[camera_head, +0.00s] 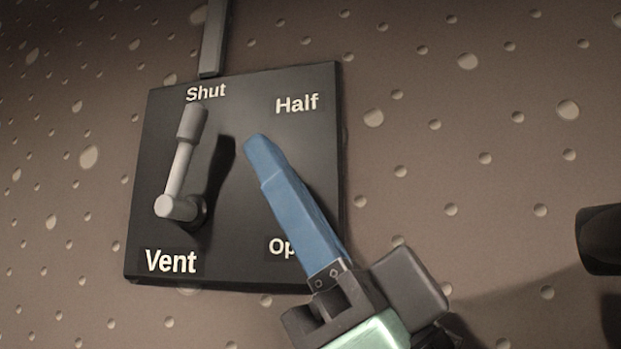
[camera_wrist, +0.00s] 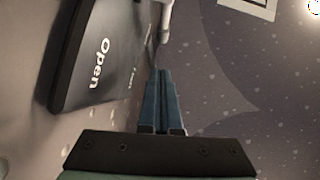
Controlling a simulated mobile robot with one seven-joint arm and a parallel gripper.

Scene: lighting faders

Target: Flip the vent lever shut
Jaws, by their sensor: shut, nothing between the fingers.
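The vent lever (camera_head: 182,165) is a light grey handle with a thicker grip, on a black panel (camera_head: 230,255) labelled Shut, Half, Open and Vent. In the head view the lever points up, with its grip just below the word Shut. My gripper (camera_head: 256,143) has blue fingers, closed together and empty. In the head view its tips appear to the right of the lever, below Half, with a visible gap. The fingers cover part of the word Open. In the wrist view the closed fingers (camera_wrist: 159,75) point toward a pale part of the lever (camera_wrist: 165,18) at the top.
A grey conduit (camera_head: 213,38) runs up the wall from the panel's top edge. The wall (camera_head: 480,190) is brown with pale bumps and dents. A dark rounded object (camera_head: 602,240) shows at the right edge. The space right of the panel looks clear.

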